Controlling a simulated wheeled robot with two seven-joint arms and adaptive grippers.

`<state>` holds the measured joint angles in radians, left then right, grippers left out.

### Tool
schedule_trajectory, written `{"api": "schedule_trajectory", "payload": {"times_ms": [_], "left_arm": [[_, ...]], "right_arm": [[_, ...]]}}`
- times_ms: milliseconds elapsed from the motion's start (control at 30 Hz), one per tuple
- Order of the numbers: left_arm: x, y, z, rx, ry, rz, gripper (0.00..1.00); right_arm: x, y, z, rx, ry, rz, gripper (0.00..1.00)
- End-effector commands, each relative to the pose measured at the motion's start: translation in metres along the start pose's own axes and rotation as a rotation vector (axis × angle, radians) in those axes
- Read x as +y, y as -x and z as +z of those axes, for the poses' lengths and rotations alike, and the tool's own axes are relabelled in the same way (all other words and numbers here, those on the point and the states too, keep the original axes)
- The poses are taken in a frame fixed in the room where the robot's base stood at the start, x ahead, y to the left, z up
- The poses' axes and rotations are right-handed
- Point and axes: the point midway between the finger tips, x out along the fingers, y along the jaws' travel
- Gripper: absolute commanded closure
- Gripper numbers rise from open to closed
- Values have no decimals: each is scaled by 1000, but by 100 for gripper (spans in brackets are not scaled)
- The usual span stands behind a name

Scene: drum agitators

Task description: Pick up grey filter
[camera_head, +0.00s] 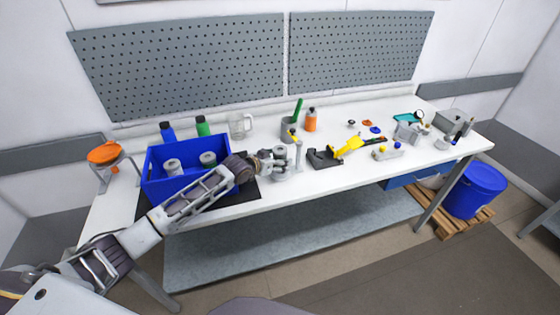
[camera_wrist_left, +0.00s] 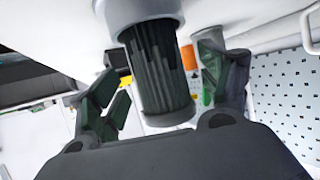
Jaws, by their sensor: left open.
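A filter (camera_wrist_left: 160,80) with dark, ribbed sides and a grey cap fills the middle of the left wrist view. My left gripper (camera_head: 287,162) is over the table, right of the blue crate. In the wrist view its two dark fingers stand apart, one on each side of the filter, and I cannot tell whether they touch it. In the head view I cannot clearly separate this filter from the gripper. Two more grey-topped cylinders, one at left (camera_head: 172,167) and one at right (camera_head: 208,158), stand in the crate. My right gripper is not in view.
The blue crate (camera_head: 160,188) stands on a dark mat at the table's left. Behind my gripper are a grey cup (camera_head: 288,130), an orange bottle (camera_head: 311,120) and a clear mug (camera_head: 238,126). Pegboards (camera_head: 180,60) back the table.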

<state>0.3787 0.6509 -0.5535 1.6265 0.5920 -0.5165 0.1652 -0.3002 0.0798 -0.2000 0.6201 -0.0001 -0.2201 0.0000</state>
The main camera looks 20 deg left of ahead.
Motion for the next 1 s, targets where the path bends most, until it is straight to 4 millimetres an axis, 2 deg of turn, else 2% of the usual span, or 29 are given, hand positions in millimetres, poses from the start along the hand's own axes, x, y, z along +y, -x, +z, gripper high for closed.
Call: {"api": "schedule_trajectory", "payload": {"times_ms": [300, 800, 1000], "left_arm": [[0, -18, -1, 1, -1, 0, 22], [0, -19, 0, 1, -1, 0, 22], [0, -19, 0, 1, -1, 0, 47]], "right_arm": [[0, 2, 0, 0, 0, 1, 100], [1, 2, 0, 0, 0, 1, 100], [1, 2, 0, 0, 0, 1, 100]]}}
